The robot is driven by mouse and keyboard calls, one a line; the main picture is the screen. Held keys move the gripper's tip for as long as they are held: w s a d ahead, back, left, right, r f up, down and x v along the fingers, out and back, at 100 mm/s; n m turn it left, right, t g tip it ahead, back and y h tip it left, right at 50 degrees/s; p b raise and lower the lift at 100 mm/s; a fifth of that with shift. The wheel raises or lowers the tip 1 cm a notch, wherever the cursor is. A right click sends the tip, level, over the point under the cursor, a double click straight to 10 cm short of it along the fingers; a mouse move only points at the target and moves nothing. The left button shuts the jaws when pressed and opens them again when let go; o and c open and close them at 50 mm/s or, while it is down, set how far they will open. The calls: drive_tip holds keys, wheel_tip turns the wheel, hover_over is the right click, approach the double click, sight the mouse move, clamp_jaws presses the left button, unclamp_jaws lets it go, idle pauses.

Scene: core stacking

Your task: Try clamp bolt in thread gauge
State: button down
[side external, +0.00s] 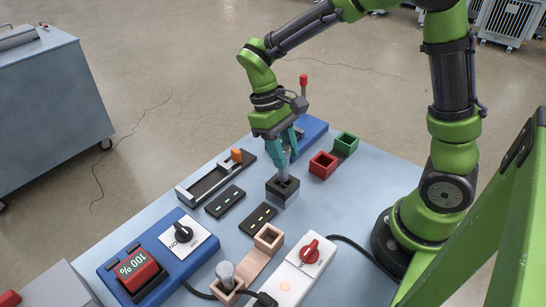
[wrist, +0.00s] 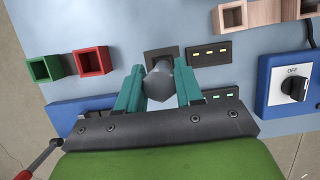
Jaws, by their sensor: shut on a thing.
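My gripper (side external: 285,146) has its teal fingers closed on a grey clamp bolt (side external: 286,165), which hangs upright. In the wrist view the bolt's hexagonal head (wrist: 158,84) shows between the two fingers. Below it a dark block (side external: 283,189) with an opening in its top, which looks like the thread gauge, stands on the table. The bolt's lower end is at the block's opening; I cannot tell how far inside it is. In the wrist view the bolt hides part of the dark block (wrist: 160,54).
Red (side external: 323,165) and green (side external: 345,142) open boxes stand right of the block. Nearer are a wooden holder (side external: 268,238), a white red-knobbed box (side external: 303,270) and a blue display console (side external: 160,255).

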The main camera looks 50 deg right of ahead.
drive_tip(key=shift+f, duration=1.8)
drive_tip(key=c, duration=0.6)
unclamp_jaws()
drive_tip(key=shift+c, duration=0.2)
drive_tip(key=v, duration=1.6)
drive_tip(key=shift+w+r, duration=0.15)
drive_tip(key=shift+r, duration=0.25)
